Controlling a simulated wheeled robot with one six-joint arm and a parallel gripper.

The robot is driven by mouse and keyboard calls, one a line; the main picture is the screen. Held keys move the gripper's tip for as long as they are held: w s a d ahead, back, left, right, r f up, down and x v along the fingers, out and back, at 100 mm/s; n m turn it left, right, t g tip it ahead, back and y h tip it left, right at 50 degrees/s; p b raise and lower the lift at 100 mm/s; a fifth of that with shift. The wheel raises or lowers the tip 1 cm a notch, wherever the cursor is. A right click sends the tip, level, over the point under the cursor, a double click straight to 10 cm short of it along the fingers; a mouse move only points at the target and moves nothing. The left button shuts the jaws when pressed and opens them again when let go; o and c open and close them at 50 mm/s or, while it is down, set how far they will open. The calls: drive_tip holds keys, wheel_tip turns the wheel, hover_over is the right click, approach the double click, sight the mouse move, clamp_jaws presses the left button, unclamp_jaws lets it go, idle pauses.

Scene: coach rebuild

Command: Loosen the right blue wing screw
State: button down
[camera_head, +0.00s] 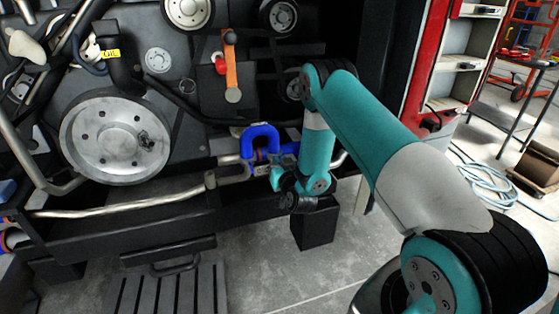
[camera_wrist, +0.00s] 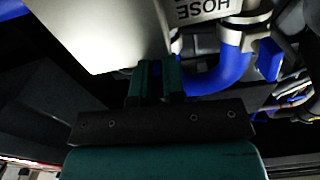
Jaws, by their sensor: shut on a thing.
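The U-shaped blue hose (camera_head: 262,130) sits low on the dark engine front, joined to a metal pipe. My gripper (camera_head: 275,161) is at the lower right end of this hose. Another blue wing screw (camera_wrist: 268,60) stands clear beside a metal clamp at the right of the wrist view. The blue hose (camera_wrist: 222,72) curves between the two. The head view hides the gripped screw.
A large metal pulley (camera_head: 115,136) is at the left of the engine. A pale plate (camera_wrist: 100,32) is close to my fingers in the wrist view. The floor at front is mostly clear.

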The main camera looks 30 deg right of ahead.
drive_tip(key=shift+s+f+n, duration=0.1)
drive_tip(key=shift+f+n, duration=0.05)
drive_tip(key=shift+n, duration=0.15)
drive_tip(key=c, duration=1.2)
unclamp_jaws()
drive_tip(key=shift+c, duration=0.2)
